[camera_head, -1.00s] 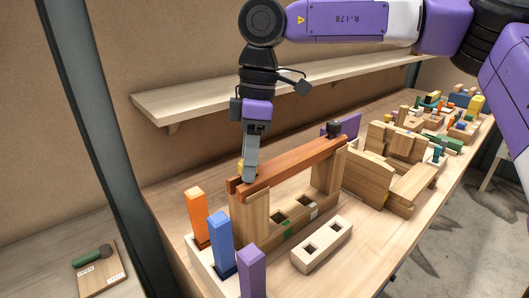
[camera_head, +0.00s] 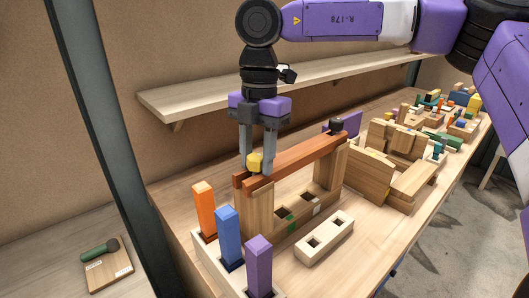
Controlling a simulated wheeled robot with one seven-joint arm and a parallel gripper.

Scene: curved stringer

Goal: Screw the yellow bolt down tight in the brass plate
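The yellow bolt (camera_head: 254,162) shows its head at the left end of the reddish-brown beam (camera_head: 298,160). My gripper (camera_head: 257,162) points straight down over it, with one finger on the left of the head and one on the right. The fingers stand apart, but I cannot tell whether they touch the head or leave a gap. The bolt's shaft is hidden. I cannot make out a brass plate; the spot under the head is too small and partly covered.
The beam lies across wooden uprights (camera_head: 328,165). A dark knob (camera_head: 337,124) stands at its right end. Orange (camera_head: 204,212), blue (camera_head: 229,240) and purple (camera_head: 259,268) posts stand in front. A shelf (camera_head: 200,98) runs behind. A pale two-hole block (camera_head: 324,238) lies at right.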

